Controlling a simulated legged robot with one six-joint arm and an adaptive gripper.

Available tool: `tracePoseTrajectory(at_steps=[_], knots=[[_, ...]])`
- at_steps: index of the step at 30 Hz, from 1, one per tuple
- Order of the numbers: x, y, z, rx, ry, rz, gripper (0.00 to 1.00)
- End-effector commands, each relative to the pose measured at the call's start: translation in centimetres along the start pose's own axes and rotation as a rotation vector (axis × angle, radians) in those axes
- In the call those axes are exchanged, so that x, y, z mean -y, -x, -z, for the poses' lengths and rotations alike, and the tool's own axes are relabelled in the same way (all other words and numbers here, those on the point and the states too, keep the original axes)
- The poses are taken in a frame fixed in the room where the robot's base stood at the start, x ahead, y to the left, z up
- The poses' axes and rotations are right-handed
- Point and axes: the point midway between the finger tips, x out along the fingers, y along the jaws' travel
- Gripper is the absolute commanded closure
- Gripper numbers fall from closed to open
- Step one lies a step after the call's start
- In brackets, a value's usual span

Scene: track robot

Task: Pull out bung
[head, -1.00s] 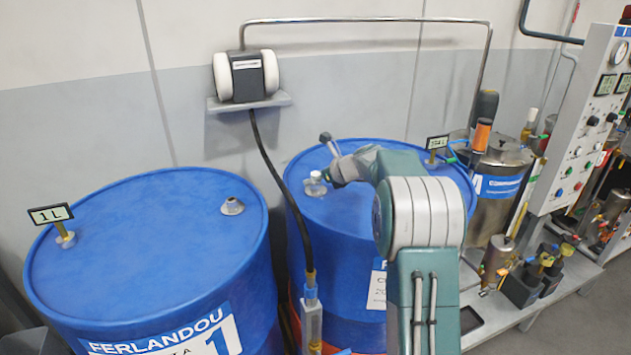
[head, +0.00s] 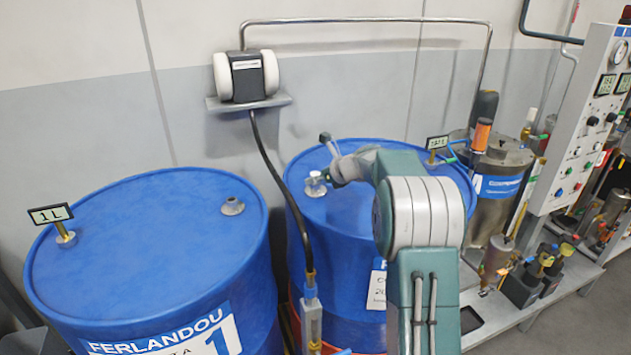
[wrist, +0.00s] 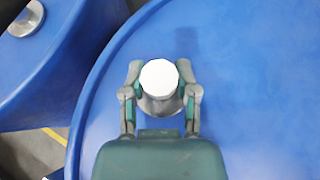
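The white bung (head: 315,178) stands upright at the metal collar on top of the right blue drum (head: 345,225). In the wrist view the bung's round white top (wrist: 160,77) shows from above, with the metal collar (wrist: 160,106) just below it. My gripper (wrist: 160,72) has one finger on each side of the bung, and both fingertips appear to touch it. In the head view my gripper (head: 326,178) reaches the bung from the right. I cannot tell whether the bung is still seated in the collar.
A left blue drum (head: 150,240) carries a metal opening (head: 233,206) and a "1 L" display. A black hose (head: 275,180) hangs from the wall pump (head: 246,75) between the drums. A second display (head: 437,143) stands at the right drum's back. A steel tank (head: 500,190) stands further right.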

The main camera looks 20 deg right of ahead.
Motion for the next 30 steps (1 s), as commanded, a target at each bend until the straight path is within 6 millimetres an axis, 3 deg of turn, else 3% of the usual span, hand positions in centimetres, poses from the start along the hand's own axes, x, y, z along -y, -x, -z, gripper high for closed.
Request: tracePoseTrajectory(at_steps=[30], knots=[[-0.02,0.33,-0.64,0.001,-0.001,0.0,1.0]])
